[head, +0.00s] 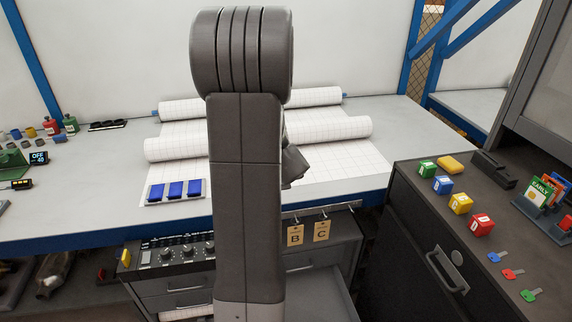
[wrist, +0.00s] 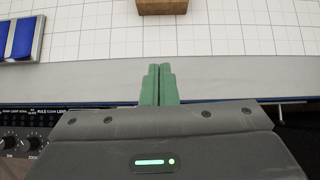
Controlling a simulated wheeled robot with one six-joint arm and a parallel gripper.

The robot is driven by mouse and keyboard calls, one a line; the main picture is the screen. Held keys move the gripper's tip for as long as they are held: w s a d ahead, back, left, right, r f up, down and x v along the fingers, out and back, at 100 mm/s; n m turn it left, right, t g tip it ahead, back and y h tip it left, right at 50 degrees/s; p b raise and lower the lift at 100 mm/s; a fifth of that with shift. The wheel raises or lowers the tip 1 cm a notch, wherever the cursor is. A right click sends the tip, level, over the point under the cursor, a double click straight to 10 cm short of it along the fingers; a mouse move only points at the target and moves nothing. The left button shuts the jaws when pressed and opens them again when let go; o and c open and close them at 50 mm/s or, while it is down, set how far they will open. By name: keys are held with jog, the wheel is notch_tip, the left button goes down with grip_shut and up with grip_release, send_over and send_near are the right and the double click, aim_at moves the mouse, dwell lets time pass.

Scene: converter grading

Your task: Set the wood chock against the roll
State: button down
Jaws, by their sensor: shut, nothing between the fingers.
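A brown wood chock (wrist: 161,6) lies on the white gridded sheet (wrist: 240,35) at the top edge of the wrist view, partly cut off. It is hidden behind my arm in the head view. My gripper (wrist: 159,68) has green fingers pressed together with nothing between them. The fingertips sit over the bench's front edge, apart from the chock and on the near side of it. A near paper roll (head: 345,128) lies across the sheet in the head view, its middle hidden by my arm. A second roll (head: 315,96) lies farther back.
A tray with several blue blocks (head: 174,190) stands at the sheet's front left; it also shows in the wrist view (wrist: 20,38). A control panel (head: 165,255) and tags B and C are below the bench edge. A dark cabinet (head: 415,210) with coloured cubes stands right.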

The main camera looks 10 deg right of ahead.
jog(key=shift+w+d+f+m, duration=0.15)
jog(key=shift+w+d+m, duration=0.2)
jog(key=shift+w, duration=0.1)
jog(key=shift+w+f, duration=0.15)
jog(key=shift+w, duration=0.05)
jog(key=b+x, duration=0.2)
jog(key=x, duration=0.7)
jog(key=shift+f, duration=0.1)
jog(key=w+p, duration=0.1)
jog(key=w, duration=0.2)
jog(key=shift+w, duration=0.15)
jog(key=shift+w+p, duration=0.35)
jog(key=shift+w, duration=0.05)
